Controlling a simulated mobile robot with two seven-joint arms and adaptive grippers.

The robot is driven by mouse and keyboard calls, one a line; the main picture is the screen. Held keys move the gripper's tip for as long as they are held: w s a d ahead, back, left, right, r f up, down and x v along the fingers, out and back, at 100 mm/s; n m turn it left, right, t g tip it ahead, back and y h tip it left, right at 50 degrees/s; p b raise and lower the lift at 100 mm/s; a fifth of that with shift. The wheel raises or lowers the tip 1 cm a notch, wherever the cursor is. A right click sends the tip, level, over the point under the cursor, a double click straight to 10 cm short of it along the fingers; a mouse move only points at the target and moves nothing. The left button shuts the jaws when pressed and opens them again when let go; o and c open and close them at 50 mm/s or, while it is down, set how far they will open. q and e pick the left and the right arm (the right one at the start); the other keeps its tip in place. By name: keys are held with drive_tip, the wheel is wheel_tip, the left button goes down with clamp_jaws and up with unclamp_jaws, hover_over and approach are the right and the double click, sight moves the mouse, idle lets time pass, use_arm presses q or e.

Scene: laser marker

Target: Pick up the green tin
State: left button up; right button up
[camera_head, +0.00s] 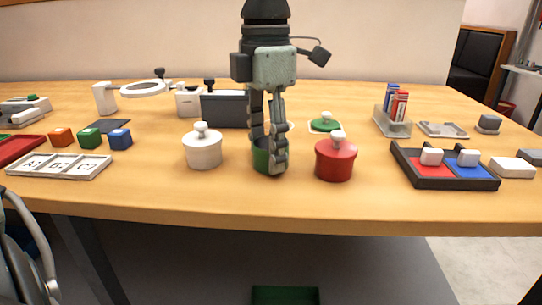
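The green tin (258,158) stands upright on the table near its front edge, between a white tin (203,151) and a red tin (335,160). Both of those have knobbed lids on. A green lid with a white knob (325,123) lies on the table behind and right of the green tin. Whether the fingers press on the wall is unclear.
A dark tray (443,183) with red and blue pads stands at the right. A white A-B-C tray (58,166) and coloured cubes (89,138) are at the left. A dark box (225,110) stands behind the gripper. The table's front strip is clear.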

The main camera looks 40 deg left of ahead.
use_arm(q)
drive_tip(key=c, duration=0.7)
drive_tip(key=shift+r, duration=0.1)
